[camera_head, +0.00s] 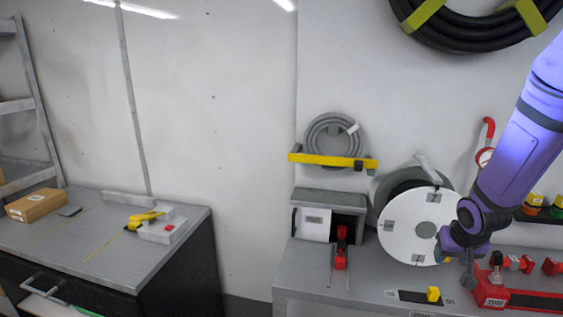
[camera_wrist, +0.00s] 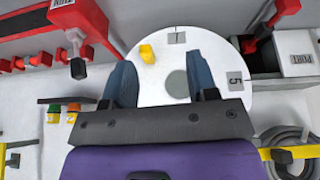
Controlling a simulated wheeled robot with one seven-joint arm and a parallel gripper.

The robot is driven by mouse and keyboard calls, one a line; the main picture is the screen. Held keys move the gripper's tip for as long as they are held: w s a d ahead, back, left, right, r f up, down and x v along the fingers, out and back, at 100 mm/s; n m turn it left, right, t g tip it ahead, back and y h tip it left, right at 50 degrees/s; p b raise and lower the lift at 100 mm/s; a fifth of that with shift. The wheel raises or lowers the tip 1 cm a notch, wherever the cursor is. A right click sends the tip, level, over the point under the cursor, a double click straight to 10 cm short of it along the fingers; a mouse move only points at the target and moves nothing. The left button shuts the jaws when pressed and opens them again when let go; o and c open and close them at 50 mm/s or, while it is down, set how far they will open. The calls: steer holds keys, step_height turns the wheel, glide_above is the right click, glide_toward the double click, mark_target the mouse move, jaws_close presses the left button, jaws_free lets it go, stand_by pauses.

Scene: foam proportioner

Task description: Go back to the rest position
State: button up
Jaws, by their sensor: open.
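My gripper (camera_head: 468,272) is at the lower right in the head view, at the end of my purple arm, in front of the right side of a round white disc (camera_head: 408,222). In the wrist view my gripper (camera_wrist: 160,84) has its two blue-grey fingers wide apart with nothing between them but the white disc (camera_wrist: 215,70) behind. The disc bears number labels and a yellow knob (camera_wrist: 147,53). I cannot tell whether the fingers touch the disc.
A red device (camera_head: 492,292) stands close to my gripper on the right bench (camera_head: 300,262). A grey box (camera_head: 330,207) with a red lever (camera_head: 341,255) stands left of the disc. A coiled grey hose (camera_head: 334,137) hangs above. The left bench (camera_head: 110,250) stands apart.

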steer(key=s+a+r+n, duration=0.1)
steer(key=s+a+r, duration=0.25)
steer(key=r, duration=0.35)
steer(key=s+a+r, duration=0.3)
steer(key=s+r, duration=0.2)
steer(key=r, duration=0.2)
steer(key=s+a+r+n, duration=0.1)
steer(key=s+a+r, duration=0.25)
steer(key=r, duration=0.35)
steer(key=s+a+r+n+y, duration=0.1)
steer(key=s+a+r, duration=0.2)
steer(key=s, duration=0.6)
steer(key=shift+s+a+r+t+y, duration=0.15)
steer(key=shift+a+r+t+y, duration=0.05)
steer(key=shift+r+t+y, duration=0.25)
steer(key=shift+c, duration=0.4)
